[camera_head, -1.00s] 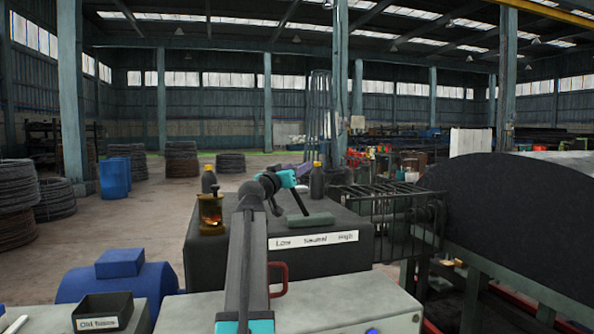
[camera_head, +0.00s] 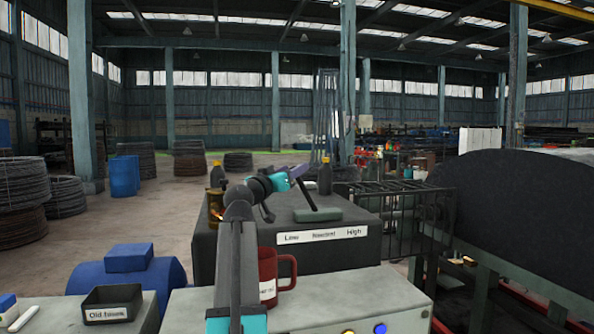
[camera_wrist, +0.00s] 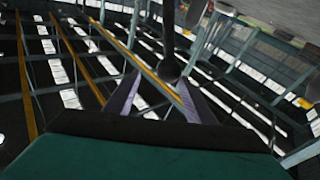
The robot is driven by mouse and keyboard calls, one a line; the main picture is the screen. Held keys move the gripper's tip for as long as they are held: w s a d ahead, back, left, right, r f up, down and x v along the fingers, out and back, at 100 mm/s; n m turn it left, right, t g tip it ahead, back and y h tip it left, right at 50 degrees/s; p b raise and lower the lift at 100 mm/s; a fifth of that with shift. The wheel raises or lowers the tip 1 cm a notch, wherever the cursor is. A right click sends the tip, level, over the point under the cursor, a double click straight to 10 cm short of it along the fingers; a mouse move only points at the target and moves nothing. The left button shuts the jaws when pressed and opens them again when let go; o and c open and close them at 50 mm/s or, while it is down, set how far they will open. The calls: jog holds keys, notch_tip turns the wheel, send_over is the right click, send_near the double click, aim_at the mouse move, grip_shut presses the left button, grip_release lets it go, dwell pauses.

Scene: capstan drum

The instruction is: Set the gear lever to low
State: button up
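The gear lever (camera_head: 308,195) is a dark rod rising from a grey-green base plate (camera_head: 317,215) on the dark box. It leans left, towards the label reading Low (camera_head: 291,238); Neutral and High labels are to its right. My gripper (camera_head: 295,172), with purple fingers, is at the lever's upper end. In the wrist view, my gripper (camera_wrist: 159,80) has its fingers apart, with the lever's dark round knob (camera_wrist: 169,68) showing between the tips. I cannot tell whether either finger touches it.
A red mug (camera_head: 275,275) stands in front of the dark box (camera_head: 330,258). A brass lantern-like object (camera_head: 215,205) and dark bottles (camera_head: 325,180) stand on the box. A black bin (camera_head: 112,302) is at lower left. A railing (camera_head: 405,205) and large dark drum (camera_head: 520,225) are at right.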

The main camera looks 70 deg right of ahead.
jog(key=shift+b+v, duration=0.35)
jog(key=shift+v, duration=2.4)
